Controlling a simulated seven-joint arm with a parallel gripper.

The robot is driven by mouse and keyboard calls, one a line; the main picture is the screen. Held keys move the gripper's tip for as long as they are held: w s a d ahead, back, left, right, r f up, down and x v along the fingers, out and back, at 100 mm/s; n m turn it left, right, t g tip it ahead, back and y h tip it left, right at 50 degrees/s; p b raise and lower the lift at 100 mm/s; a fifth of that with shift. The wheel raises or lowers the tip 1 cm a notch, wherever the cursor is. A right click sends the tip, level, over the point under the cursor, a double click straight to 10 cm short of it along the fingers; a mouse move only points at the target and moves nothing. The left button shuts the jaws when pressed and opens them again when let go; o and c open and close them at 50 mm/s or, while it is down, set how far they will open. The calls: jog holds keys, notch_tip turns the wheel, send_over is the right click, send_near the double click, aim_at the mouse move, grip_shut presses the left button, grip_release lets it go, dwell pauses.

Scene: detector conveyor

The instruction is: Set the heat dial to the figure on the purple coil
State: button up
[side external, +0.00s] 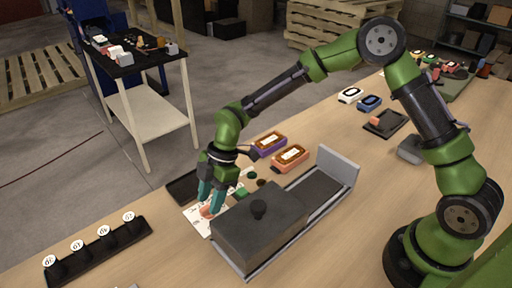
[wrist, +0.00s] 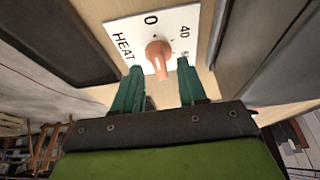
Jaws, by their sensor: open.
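The heat dial is an orange knob (wrist: 159,53) on a white panel (wrist: 118,30) marked HEAT, with 0, 40 and a partly hidden figure. The knob's narrow tip points roughly toward the near edge of the wrist view. My gripper (wrist: 161,78) is open, its teal fingers near the knob with one on each side; I cannot tell if they touch it. In the side view my gripper (side external: 211,200) is low over the panel, partly covering the knob (side external: 206,211).
A dark tunnel box (side external: 265,232) on the conveyor (side external: 318,190) stands close to the right of my gripper. A black rack (side external: 95,252) with several numbered tags lies at the left. Bare table lies between rack and panel.

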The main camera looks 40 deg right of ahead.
jog(key=shift+a+f, duration=0.25)
jog(key=shift+f, duration=0.3)
grip_shut()
jog(key=shift+m, duration=0.3)
jog(key=m+t, duration=0.1)
jog(key=m, duration=0.1)
jog(key=m+t, duration=0.1)
jog(key=m, duration=0.1)
jog(key=shift+s+a+m, duration=0.1)
jog(key=shift+s+m, duration=0.1)
jog(key=shift+m, duration=0.1)
jog(key=m+t+h, duration=0.1)
jog(key=m, duration=0.3)
dwell(0.3)
